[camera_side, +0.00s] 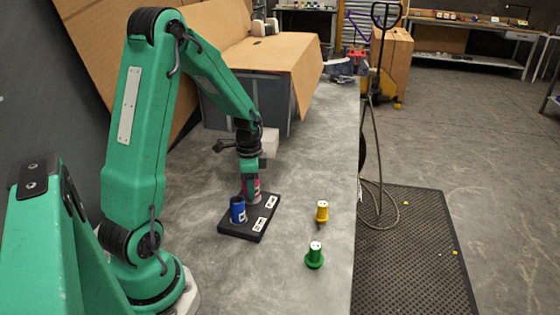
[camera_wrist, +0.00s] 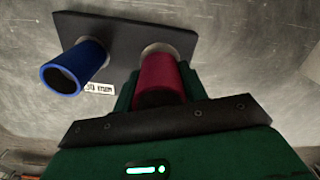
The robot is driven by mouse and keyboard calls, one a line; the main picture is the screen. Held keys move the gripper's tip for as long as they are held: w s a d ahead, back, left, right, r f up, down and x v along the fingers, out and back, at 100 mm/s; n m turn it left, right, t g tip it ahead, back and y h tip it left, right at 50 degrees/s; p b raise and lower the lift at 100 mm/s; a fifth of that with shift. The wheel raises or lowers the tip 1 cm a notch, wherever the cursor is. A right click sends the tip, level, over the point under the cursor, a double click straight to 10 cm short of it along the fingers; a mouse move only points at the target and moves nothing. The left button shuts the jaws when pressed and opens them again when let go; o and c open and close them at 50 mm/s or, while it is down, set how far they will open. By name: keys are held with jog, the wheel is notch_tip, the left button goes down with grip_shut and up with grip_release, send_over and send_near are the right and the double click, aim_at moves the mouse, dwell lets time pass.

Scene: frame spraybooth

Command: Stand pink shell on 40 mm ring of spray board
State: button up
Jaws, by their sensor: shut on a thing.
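The pink shell (camera_side: 253,187) is upright between the fingers of my gripper (camera_side: 251,178), at the far ring of the spray board. In the wrist view the pink shell (camera_wrist: 158,82) shows deep red, with its far end at a pale ring (camera_wrist: 158,48). My gripper (camera_wrist: 160,95) is shut on it. I cannot tell whether the shell rests fully on the board. The dark spray board (camera_side: 240,233) lies flat on the bench and also shows in the wrist view (camera_wrist: 125,30). A blue shell (camera_side: 237,211) stands on its other ring; it is also in the wrist view (camera_wrist: 86,62).
A yellow piece (camera_side: 322,211) and a green piece (camera_side: 315,256) stand on the grey bench (camera_side: 290,290) right of the board. A grey bin (camera_side: 272,105) with cardboard flaps stands behind. The bench between the board and these pieces is clear.

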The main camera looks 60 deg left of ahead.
jog(key=shift+f, duration=0.75)
dwell(0.4)
jog(key=o, duration=1.1)
jog(key=shift+r, duration=3.9)
